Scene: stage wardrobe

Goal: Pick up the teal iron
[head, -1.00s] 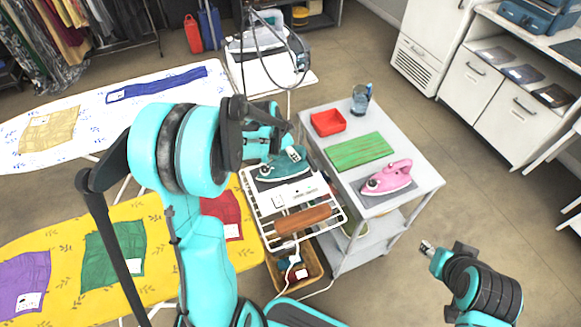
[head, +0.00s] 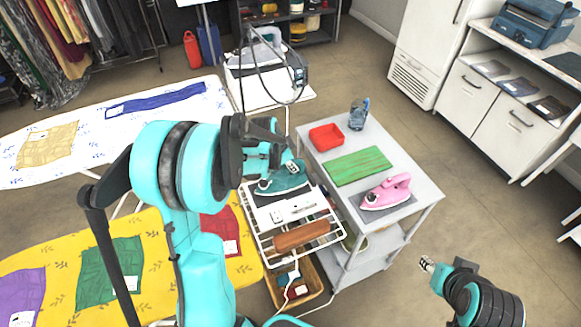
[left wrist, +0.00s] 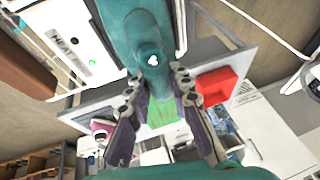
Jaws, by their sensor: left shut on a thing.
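The teal iron (head: 284,180) is at the back end of a white wire rack, behind a white box with switches. My left gripper (head: 284,160) is shut on the iron from behind and above in the head view. In the left wrist view the iron's teal body (left wrist: 140,35) runs up between the two fingers (left wrist: 158,88), which press on its sides. Whether its base rests on the rack or is just clear of it, I cannot tell. My right gripper (head: 428,264) is low at the right, away from the iron, too small to read its fingers.
Ironing boards fill the left.

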